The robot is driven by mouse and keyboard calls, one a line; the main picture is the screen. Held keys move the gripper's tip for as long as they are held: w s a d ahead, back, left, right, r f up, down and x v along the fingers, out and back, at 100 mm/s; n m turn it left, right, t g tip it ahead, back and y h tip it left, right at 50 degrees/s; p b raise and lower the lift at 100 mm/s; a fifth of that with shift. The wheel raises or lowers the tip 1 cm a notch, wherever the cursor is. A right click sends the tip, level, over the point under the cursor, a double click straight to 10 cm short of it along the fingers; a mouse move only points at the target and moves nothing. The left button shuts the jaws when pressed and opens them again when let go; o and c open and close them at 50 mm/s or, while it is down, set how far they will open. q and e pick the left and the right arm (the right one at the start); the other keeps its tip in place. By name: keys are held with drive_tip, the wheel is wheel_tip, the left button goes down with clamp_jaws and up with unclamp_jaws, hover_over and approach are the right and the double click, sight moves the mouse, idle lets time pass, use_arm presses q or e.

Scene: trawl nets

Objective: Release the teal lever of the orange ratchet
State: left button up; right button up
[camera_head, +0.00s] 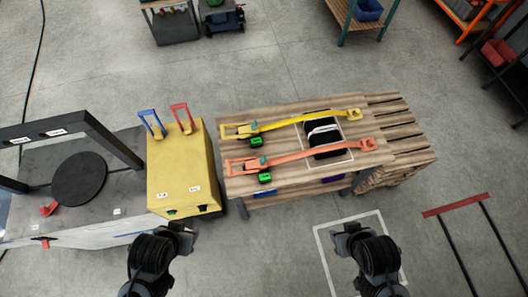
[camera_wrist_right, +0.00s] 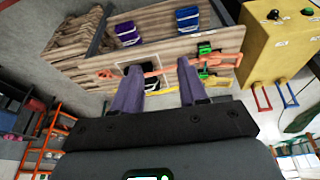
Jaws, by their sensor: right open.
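The orange ratchet (camera_head: 243,165) sits at the left end of an orange strap (camera_head: 305,155) on the wooden bench. Its small teal lever (camera_head: 263,160) shows at the strap side of the body, with a green piece (camera_head: 265,178) just below. Whether the lever is up or down is too small to tell. My right gripper (camera_head: 352,232) is open and empty, in front of the bench and apart from it. In the right wrist view its two purple fingers (camera_wrist_right: 159,64) are spread, with the orange strap (camera_wrist_right: 150,74) beyond them. My left gripper (camera_head: 181,232) is near the yellow box, apart from the ratchet; its jaws are unclear.
A yellow ratchet (camera_head: 240,130) and strap run behind the orange one. A black bundle (camera_head: 322,137) lies under both straps. A yellow box (camera_head: 182,172) with blue and red handles stands left of the bench (camera_head: 388,115).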

use_arm(q)
drive_tip(key=shift+s, duration=0.3)
use_arm(e)
drive_tip(key=shift+s+f, duration=0.15)
drive_tip(key=shift+s, duration=0.25)
use_arm(q)
drive_tip(key=shift+w, duration=0.1)
use_arm(e)
drive_tip(key=shift+w, duration=0.15)
